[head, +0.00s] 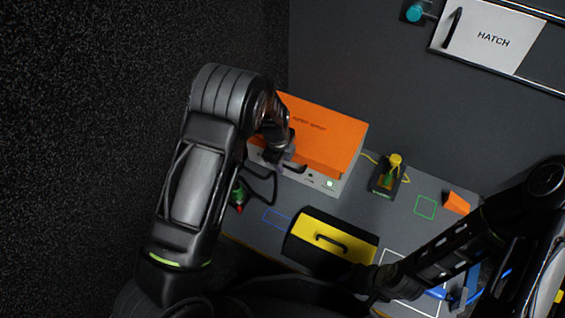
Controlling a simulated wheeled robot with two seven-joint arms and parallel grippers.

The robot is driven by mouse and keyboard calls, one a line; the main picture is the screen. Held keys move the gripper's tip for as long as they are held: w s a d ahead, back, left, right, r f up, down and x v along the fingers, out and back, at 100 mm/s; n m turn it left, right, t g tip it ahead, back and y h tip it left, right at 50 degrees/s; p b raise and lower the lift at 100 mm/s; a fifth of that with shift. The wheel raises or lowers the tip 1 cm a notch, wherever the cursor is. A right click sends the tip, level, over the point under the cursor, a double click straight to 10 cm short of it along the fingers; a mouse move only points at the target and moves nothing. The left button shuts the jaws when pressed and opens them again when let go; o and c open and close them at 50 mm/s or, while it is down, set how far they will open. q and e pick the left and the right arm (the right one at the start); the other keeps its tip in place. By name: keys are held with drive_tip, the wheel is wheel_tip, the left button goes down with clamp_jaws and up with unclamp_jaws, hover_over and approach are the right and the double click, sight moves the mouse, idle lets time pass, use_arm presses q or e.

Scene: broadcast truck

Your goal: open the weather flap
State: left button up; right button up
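The orange flap (325,127), with small dark lettering, sits on a light grey panel box (334,186) against the back wall. A strip of the box with small sockets and a lit button shows below the flap's lower edge. My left gripper (285,163) is at the flap's lower left, in front of the box. Its fingers are small and dark, and I cannot tell whether they touch the flap or are open. My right gripper (368,283) is low in the picture, by the yellow-lidded case, away from the flap; its fingers are unclear.
A black case with a yellow lid (331,239) and handle stands on the grey bench. A yellow-topped connector (393,165) in a dark holder and an orange block (456,203) stand right. A white hatch (489,37) is on the wall.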

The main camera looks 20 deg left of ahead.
use_arm(q)
drive_tip(key=shift+c, duration=0.3)
clamp_jaws()
idle(1.1)
